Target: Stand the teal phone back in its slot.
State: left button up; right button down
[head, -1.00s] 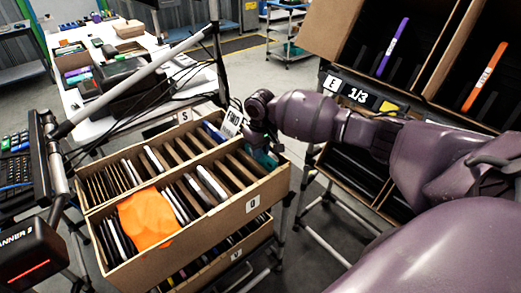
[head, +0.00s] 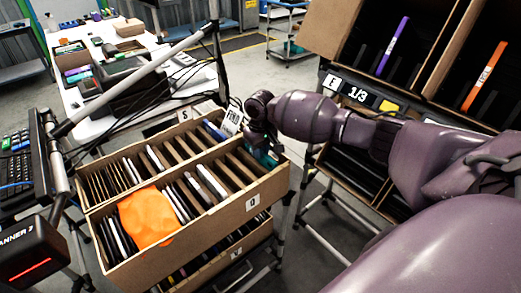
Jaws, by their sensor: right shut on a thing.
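The teal phone (head: 264,156) is at the far right end of the slotted carton (head: 222,215) marked 0. My right gripper (head: 260,143) is directly above it and shut on it, with the arm coming in from the right. The gripper hides the phone's upper part, and the carton's end hides its lower edge, so I cannot tell how deep it sits. Empty slots show just to the left of the phone. My left gripper is not in view.
An orange cloth (head: 147,217) lies over phones in the carton's front left. A white card (head: 232,121) stands at the carton's back. Thin poles and a scanner (head: 35,250) are at left. Two tilted cartons with a purple phone (head: 393,47) and an orange phone (head: 484,77) are at right.

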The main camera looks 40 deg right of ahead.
jog(key=c, duration=1)
grip_release()
jog(key=shift+r, duration=0.1)
notch_tip(320, 180, up, 11)
jog(key=shift+f+p, duration=0.15)
jog(key=shift+p, duration=0.75)
